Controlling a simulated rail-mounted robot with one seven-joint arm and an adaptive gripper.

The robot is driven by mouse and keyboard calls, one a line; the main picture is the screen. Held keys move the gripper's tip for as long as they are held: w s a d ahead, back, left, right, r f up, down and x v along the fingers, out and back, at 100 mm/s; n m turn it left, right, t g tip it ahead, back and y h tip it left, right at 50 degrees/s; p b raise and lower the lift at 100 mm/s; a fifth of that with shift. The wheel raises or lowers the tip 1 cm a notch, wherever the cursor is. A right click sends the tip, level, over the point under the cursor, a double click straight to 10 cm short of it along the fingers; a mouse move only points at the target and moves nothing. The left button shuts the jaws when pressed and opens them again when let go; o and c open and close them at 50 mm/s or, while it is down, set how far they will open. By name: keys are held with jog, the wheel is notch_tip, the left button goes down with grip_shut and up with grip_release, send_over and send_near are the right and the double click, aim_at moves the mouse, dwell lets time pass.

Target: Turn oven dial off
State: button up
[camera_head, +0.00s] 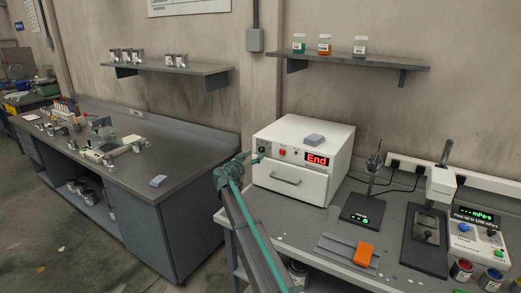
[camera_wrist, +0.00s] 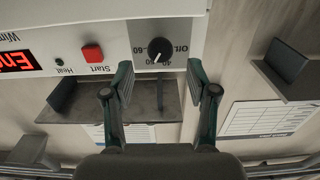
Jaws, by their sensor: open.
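The white oven (camera_head: 290,185) stands on the right bench, its red display (camera_head: 317,160) reading "End". Its black dial (camera_wrist: 159,50) is at the left of the panel in the head view, where it also shows (camera_head: 262,149) near my fingertips. In the wrist view the dial's pale pointer mark faces down and slightly left, towards the numbered marks and away from the lettering at the dial's right. My gripper (camera_wrist: 158,75) is open, one finger either side of the dial in that view; contact cannot be told. It also shows in the head view (camera_head: 256,160).
A red Start button (camera_wrist: 92,53) and small Heat lamp (camera_wrist: 60,62) sit beside the dial. A grey block (camera_head: 315,139) lies on the oven. A gap separates the left bench (camera_head: 180,130).

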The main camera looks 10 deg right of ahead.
aim_at(261, 151)
jog(key=p+x, duration=0.2)
jog(key=x, duration=0.3)
jog(key=shift+w+d, duration=0.2)
jog(key=shift+w, duration=0.05)
grip_shut()
